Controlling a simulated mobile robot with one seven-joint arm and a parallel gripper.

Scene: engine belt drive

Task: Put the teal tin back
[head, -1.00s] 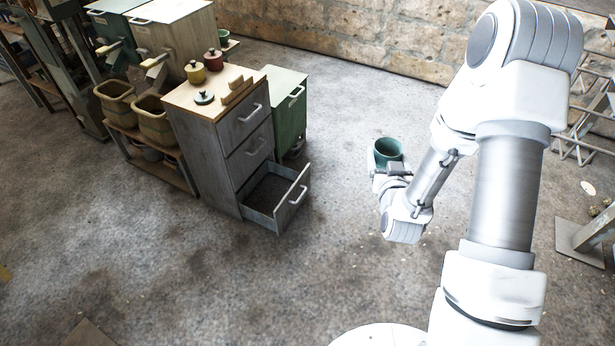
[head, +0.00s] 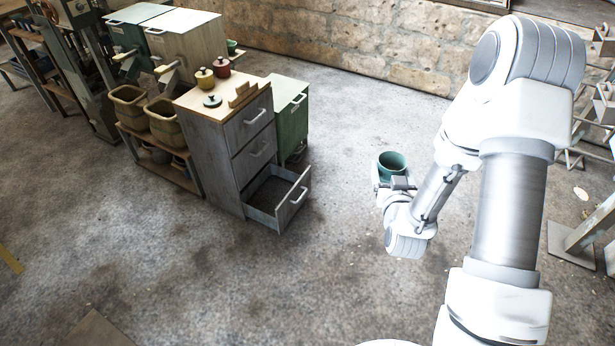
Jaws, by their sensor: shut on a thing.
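The teal tin (head: 391,163) is an open-topped round pot, upright and held above the floor right of the grey cabinet. My gripper (head: 390,182) is shut on it; my wrist partly hides the fingers and the tin's lower part. The grey cabinet (head: 228,158) has a pale wooden top. On that top stand a yellow lidded tin (head: 205,77) and a red lidded tin (head: 221,67). A dark teal lid (head: 212,101) lies in front of them. The tin is well apart from the cabinet.
The cabinet's bottom drawer (head: 292,199) is pulled out; its visible inside looks empty. A small wooden rack (head: 243,94) stands at the top's right edge. Baskets (head: 163,121) sit left. The floor between cabinet and gripper is clear.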

